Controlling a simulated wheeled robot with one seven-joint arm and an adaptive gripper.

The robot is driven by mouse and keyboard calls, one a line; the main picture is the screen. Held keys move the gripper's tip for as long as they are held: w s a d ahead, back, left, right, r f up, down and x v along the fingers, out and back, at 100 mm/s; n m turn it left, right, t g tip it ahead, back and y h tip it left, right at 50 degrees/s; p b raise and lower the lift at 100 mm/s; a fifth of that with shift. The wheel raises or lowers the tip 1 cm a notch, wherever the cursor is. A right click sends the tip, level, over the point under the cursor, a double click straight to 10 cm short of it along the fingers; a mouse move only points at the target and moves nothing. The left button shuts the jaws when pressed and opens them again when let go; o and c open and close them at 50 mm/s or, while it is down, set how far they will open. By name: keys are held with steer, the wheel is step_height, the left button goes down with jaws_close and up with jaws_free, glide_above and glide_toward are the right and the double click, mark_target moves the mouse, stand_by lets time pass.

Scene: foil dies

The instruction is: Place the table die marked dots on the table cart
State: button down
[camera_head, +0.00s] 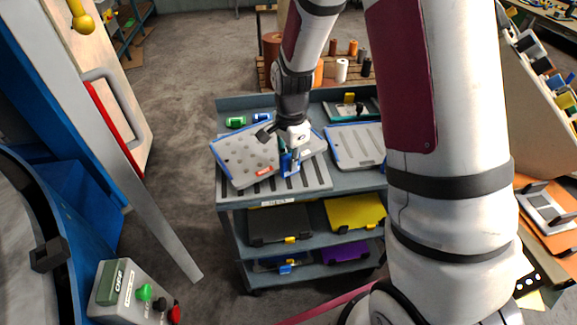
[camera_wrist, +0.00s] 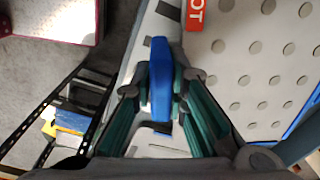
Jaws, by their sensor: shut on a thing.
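The die marked dots (camera_head: 232,156) is a pale grey plate with round dots, blue edges and a red label. It is over the left part of the top of the table cart (camera_head: 225,199), turned at an angle, with its left corner slightly past the cart's side. I cannot tell whether it touches the top. In the wrist view the handle (camera_wrist: 160,85) is between my green fingers, with the dotted face (camera_wrist: 250,60) to the right.
Another pale die (camera_head: 352,143) with slots lies close on the right of the cart top. Green and blue small items (camera_head: 236,122) lie at the back. Lower shelves hold a dark die (camera_head: 278,223) and a yellow die (camera_head: 352,211). A grey control box (camera_head: 118,285) stands front left.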

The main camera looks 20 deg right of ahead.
steer(key=shift+w, duration=0.55)
steer(key=shift+f, duration=1.85)
steer(key=c, duration=1.6)
jaws_free()
